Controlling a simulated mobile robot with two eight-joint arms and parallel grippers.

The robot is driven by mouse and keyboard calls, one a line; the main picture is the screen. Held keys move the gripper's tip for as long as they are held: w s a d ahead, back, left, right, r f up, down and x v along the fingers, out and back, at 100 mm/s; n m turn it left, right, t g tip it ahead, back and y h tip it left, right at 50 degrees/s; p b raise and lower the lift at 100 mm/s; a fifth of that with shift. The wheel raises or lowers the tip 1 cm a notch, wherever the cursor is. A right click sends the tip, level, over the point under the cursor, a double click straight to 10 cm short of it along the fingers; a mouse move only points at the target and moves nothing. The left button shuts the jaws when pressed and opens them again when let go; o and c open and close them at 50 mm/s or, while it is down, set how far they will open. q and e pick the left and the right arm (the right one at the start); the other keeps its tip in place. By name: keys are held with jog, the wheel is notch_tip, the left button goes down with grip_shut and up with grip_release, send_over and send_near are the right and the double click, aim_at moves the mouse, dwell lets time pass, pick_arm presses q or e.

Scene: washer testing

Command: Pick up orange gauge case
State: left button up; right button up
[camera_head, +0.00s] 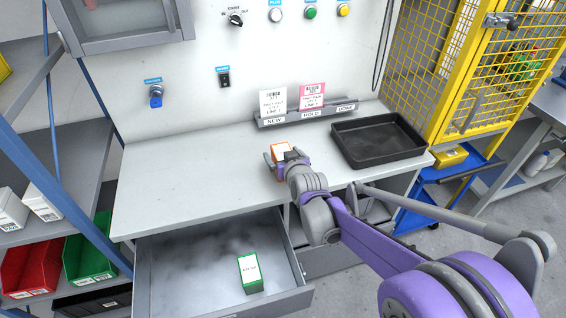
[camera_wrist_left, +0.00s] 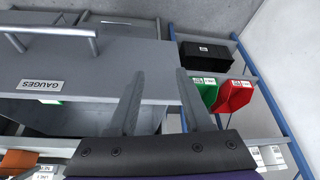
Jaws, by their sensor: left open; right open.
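The orange gauge case (camera_head: 281,148) is on the workbench top, in front of the card holder, in the head view. My right gripper (camera_head: 279,160) is at the case, its fingers beside the case's near part and partly hiding it. The jaws are open; whether the fingers touch the case cannot be told. My left gripper (camera_wrist_left: 162,100) shows in the left wrist view, open with nothing between its fingers, in front of a grey drawer front labelled GAUGES (camera_wrist_left: 60,85). It does not show in the head view.
The pulled-out drawer (camera_head: 190,270) holds a green case (camera_head: 250,273). A black tray (camera_head: 345,150) is on the bench's right side, next to the card holder (camera_head: 272,122). A yellow cage (camera_head: 455,80) stands to the right. The bench's left side is clear.

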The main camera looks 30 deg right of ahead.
jog(key=shift+x, duration=1.1)
grip_shut()
